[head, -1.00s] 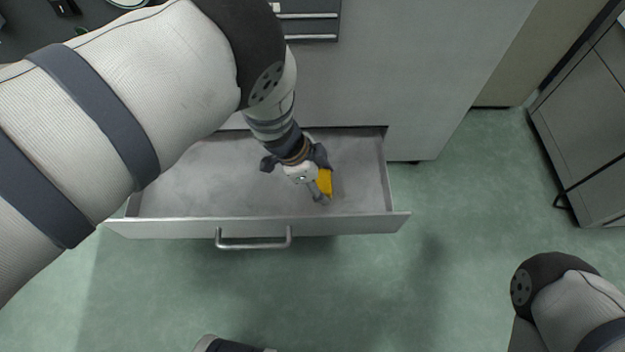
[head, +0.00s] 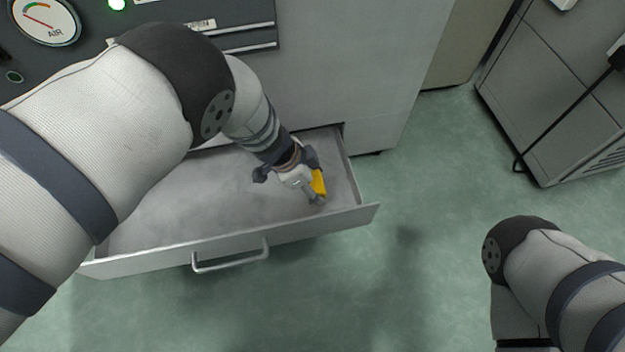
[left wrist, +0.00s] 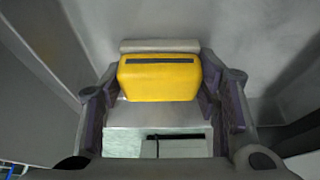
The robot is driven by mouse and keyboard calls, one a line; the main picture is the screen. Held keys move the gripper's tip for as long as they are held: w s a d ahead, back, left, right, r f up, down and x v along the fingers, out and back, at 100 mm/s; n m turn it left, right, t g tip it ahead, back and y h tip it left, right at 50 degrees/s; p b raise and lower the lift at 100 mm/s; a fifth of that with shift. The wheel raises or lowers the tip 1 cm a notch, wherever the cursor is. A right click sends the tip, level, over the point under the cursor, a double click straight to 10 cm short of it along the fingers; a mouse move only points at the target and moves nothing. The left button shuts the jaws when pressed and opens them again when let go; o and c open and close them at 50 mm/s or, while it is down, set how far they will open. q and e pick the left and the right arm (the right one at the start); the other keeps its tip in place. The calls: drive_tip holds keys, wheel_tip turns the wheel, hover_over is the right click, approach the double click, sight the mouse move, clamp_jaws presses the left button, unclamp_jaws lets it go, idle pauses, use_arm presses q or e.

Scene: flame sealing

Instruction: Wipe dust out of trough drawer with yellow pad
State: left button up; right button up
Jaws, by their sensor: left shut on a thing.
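The trough drawer (head: 230,233) is pulled open from the grey cabinet, with its bar handle (head: 230,258) on the front. Grey, patchy dust (head: 190,195) shows on its floor. My left gripper (head: 318,192) is inside the drawer near its right end. It is shut on the yellow pad (head: 319,182), which also shows between the fingers in the left wrist view (left wrist: 160,80). I cannot tell whether the pad touches the drawer floor. My left arm hides the drawer's left and back parts. My right arm is at the lower right, but its gripper is out of view.
The cabinet front (head: 350,60) rises behind the drawer. Another grey cabinet (head: 560,110) stands at the right. The green floor between is clear.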

sight(260, 202)
use_arm(q)
drive_tip(key=a+p, duration=0.1)
drive_tip(key=a, duration=0.1)
drive_tip(key=s+a+p, duration=0.1)
drive_tip(key=a, duration=0.2)
drive_tip(key=shift+s+a+f, duration=0.1)
drive_tip(key=shift+s+a, duration=0.1)
drive_tip(key=shift+a, duration=0.15)
drive_tip(key=shift+s+a+f+p, duration=0.1)
drive_tip(key=shift+s+a+p, duration=0.15)
drive_tip(key=shift+a, duration=0.5)
drive_tip(key=shift+s+a+f+p, duration=0.1)
drive_tip(key=shift+s+a+p, duration=0.1)
drive_tip(key=shift+a, duration=0.5)
drive_tip(key=shift+s+a+p, duration=0.15)
drive_tip(key=shift+s+a, duration=0.1)
drive_tip(key=shift+a, duration=0.5)
drive_tip(key=shift+s+a+p, duration=0.2)
drive_tip(key=shift+s+a, duration=0.1)
drive_tip(key=shift+a, duration=0.6)
drive_tip(key=shift+s+a+p, duration=0.15)
drive_tip(key=shift+s+a, duration=0.1)
drive_tip(key=shift+a, duration=0.65)
use_arm(e)
wheel_tip(260, 202, up, 3)
drive_tip(key=shift+s+r, duration=0.1)
drive_tip(key=shift+s, duration=0.05)
use_arm(q)
drive_tip(key=shift+r, duration=0.1)
